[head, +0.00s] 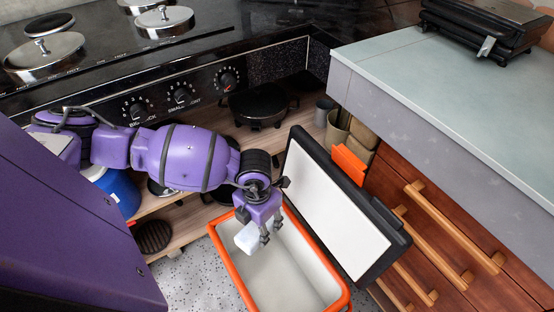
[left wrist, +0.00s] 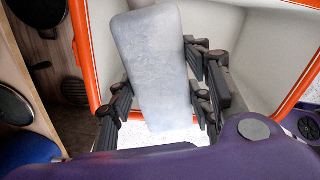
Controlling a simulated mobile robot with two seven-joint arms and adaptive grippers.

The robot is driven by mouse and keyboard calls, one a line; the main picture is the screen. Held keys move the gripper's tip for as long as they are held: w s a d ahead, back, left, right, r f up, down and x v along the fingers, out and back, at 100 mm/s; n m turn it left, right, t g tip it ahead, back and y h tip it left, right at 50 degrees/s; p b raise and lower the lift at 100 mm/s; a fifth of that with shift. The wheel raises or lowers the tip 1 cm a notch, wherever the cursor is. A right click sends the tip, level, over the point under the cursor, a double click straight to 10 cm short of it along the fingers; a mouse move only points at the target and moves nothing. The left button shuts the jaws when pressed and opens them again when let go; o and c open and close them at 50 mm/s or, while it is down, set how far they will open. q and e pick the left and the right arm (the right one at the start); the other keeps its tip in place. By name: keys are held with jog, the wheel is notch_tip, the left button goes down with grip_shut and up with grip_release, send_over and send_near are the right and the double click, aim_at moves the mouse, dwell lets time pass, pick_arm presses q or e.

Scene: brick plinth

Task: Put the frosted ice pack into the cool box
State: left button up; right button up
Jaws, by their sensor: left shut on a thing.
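The frosted ice pack (head: 249,238) is a pale, whitish-blue slab. My left gripper (head: 266,232) is shut on it and holds it over the opening of the cool box (head: 236,283), near its far left side. The cool box has an orange rim and pale inner walls, and its dark-edged white lid (head: 333,207) stands open to the right. In the left wrist view the ice pack (left wrist: 153,60) sits between the dark fingers of the left gripper (left wrist: 160,88), with the orange rim (left wrist: 83,50) to the left. My right gripper is not in view.
A grey-topped counter (head: 470,95) with wooden drawers stands to the right. The black stove (head: 170,70) is behind my arm. A wooden shelf (head: 180,226) with dark pans and a blue container (head: 118,190) lies left of the box. Speckled floor (head: 190,275) shows beside the box.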

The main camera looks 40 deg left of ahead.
pick_arm(q)
jog(key=shift+a+f+n, duration=0.15)
jog(key=shift+f+n, duration=0.25)
jog(key=shift+f, duration=0.15)
notch_tip(320, 180, down, 12)
jog(key=b, duration=0.8)
send_over(264, 264)
notch_tip(264, 264, down, 11)
jog(key=shift+f, duration=0.15)
notch_tip(264, 264, down, 4)
jog(key=shift+f+b, duration=0.2)
jog(key=shift+b, duration=0.6)
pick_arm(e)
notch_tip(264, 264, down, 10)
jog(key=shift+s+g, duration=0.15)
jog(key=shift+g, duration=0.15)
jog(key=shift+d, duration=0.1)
pick_arm(q)
jog(key=shift+f, duration=0.2)
jog(key=o, duration=1.4)
